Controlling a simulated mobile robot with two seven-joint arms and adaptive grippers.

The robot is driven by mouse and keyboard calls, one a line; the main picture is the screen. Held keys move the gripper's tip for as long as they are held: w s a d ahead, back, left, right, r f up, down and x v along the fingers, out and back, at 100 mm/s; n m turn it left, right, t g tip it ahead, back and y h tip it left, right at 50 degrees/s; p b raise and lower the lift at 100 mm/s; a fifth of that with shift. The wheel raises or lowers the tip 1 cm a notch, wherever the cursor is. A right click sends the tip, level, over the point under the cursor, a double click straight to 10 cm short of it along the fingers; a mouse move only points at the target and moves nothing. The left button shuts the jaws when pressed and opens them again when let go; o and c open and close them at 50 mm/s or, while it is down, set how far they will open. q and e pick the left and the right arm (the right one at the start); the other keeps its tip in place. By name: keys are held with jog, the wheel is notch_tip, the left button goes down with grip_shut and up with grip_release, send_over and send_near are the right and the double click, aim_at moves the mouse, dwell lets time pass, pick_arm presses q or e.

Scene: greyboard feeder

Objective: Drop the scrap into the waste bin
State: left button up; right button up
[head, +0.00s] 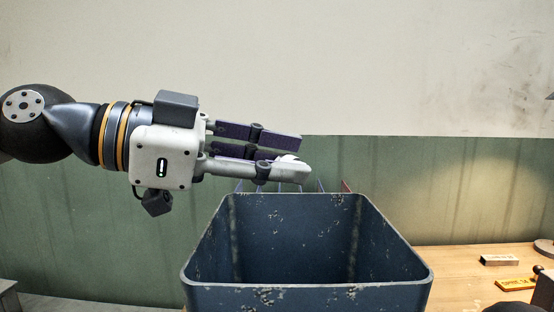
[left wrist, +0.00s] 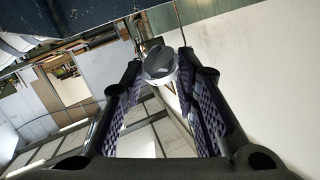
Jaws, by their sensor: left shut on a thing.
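The waste bin (head: 310,298) is a deep, dark blue, open-topped box with chipped paint, at the lower middle of the head view. My left gripper (head: 300,157) reaches in from the left and is above the bin's far rim, fingers pointing right. It is shut on the scrap (head: 288,158), a small pale piece mostly hidden by the fingers. In the left wrist view the scrap (left wrist: 160,62) is a rounded grey-white lump between the fingertips. The bin's inside looks empty where it shows; its floor is not clearly visible.
A wooden table (head: 452,262) stands to the right behind the bin, with a small block (head: 499,260), a yellow item (head: 515,284) and a round grey piece (head: 544,246) on it. Thin upright dividers (head: 320,186) show behind the bin. A green and cream wall closes the back.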

pick_arm(q)
jog(key=f, duration=0.2)
jog(key=f+b, duration=0.1)
jog(key=f, duration=0.2)
jog(key=shift+s+f, duration=0.35)
pick_arm(e)
jog(key=s+f, duration=0.2)
jog(key=shift+s+g, duration=0.35)
jog(key=shift+g, duration=0.05)
pick_arm(q)
jog(key=o, duration=0.7)
jog(key=shift+o, duration=0.2)
jog(key=v, duration=1.2)
jog(key=shift+w, duration=0.1)
